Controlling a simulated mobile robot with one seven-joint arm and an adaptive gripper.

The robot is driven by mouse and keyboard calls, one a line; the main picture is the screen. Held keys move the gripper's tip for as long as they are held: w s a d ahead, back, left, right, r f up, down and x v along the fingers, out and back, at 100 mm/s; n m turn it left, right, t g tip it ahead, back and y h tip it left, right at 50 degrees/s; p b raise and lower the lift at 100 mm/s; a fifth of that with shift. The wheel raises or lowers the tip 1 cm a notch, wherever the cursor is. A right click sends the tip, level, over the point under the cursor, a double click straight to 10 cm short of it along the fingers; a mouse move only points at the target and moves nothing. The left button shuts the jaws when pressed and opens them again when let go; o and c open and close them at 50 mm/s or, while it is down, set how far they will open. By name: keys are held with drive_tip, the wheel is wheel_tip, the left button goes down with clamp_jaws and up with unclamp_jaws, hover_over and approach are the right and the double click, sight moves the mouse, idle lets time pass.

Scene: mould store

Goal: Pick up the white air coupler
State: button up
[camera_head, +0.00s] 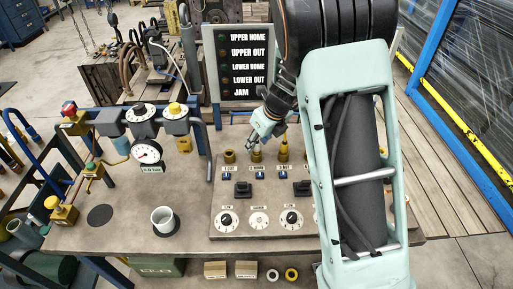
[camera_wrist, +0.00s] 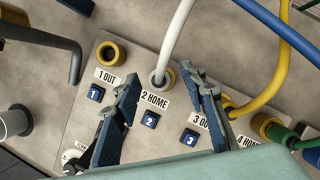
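In the wrist view the white air coupler (camera_wrist: 161,79) sits at the port by the "2 HOME" label, with a white hose (camera_wrist: 178,35) curving up from it. My gripper (camera_wrist: 161,77) is open, with one finger to each side of the coupler in this view. Gaps show on both sides, so neither finger appears to touch it. I cannot tell the remaining height between fingertips and coupler. In the head view my gripper (camera_head: 266,142) is above the panel's row of ports, and the coupler cannot be made out there.
The "1 OUT" port (camera_wrist: 111,54) is an empty yellow ring. A yellow hose (camera_wrist: 270,90) and a green coupler (camera_wrist: 282,134) are to the right; a blue hose (camera_wrist: 280,28) crosses the upper right. In the head view a white mug (camera_head: 163,219) and a gauge (camera_head: 148,152) stand left.

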drive_tip(key=shift+w+a+f, duration=0.2)
drive_tip(key=shift+f, duration=0.4)
drive_tip(key=shift+c, duration=0.7)
clamp_jaws()
drive_tip(key=shift+r, duration=0.15)
